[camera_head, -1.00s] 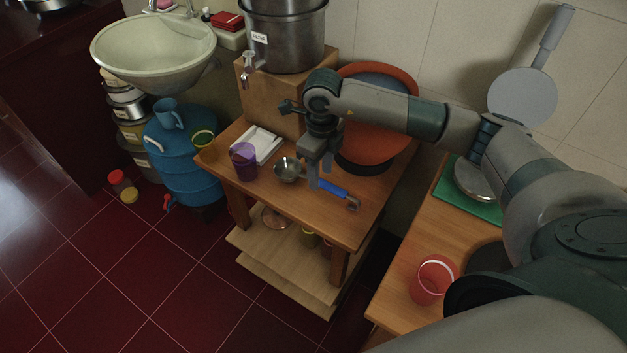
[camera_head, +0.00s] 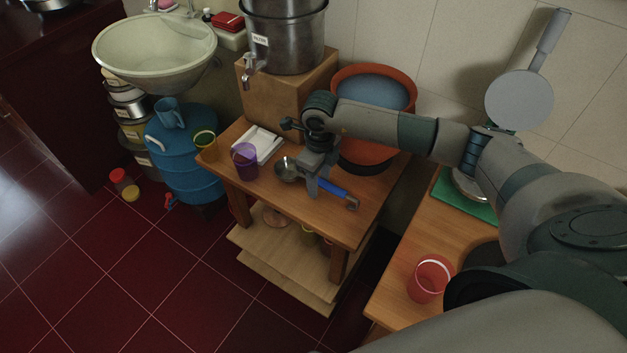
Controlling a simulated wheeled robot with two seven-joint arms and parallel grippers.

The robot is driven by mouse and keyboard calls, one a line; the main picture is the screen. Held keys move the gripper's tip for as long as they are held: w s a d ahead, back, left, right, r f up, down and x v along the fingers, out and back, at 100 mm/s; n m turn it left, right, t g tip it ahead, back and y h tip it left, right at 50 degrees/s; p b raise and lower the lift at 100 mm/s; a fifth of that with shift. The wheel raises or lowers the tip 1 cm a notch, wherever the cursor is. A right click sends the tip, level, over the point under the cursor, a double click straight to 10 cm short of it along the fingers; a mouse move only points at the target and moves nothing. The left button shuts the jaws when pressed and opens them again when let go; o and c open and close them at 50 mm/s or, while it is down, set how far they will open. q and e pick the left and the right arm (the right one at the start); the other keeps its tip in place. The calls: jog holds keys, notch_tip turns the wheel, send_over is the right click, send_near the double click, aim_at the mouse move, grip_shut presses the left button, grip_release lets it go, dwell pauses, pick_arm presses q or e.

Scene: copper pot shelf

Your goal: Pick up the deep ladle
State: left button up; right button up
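The deep ladle lies on the small wooden table (camera_head: 345,222), with its round metal bowl (camera_head: 284,168) to the left. Its blue handle (camera_head: 336,189) runs to the lower right and ends in a hook. My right gripper (camera_head: 314,188) reaches down over the ladle between the bowl and the blue part of the handle. It hides the part of the ladle under it. I cannot tell whether the fingers touch the ladle or how far apart they are. My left gripper is not in view.
A purple cup (camera_head: 245,161) and a folded white cloth (camera_head: 262,143) lie left of the ladle. An orange basin (camera_head: 372,152) and a box (camera_head: 287,92) bearing a steel water filter (camera_head: 287,38) stand behind. A red cup (camera_head: 430,279) stands on the right counter.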

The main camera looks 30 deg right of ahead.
aim_at(319, 180)
jog(key=shift+c, duration=0.6)
grip_shut()
jog(key=shift+r, duration=0.1)
jog(key=shift+r, duration=0.5)
notch_tip(319, 180, up, 2)
jog(key=shift+r+b, duration=0.1)
jog(key=shift+b, duration=0.3)
pick_arm(q)
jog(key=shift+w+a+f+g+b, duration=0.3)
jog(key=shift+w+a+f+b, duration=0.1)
jog(key=shift+b, duration=0.2)
pick_arm(e)
notch_tip(319, 180, up, 7)
jog(key=shift+f, duration=0.15)
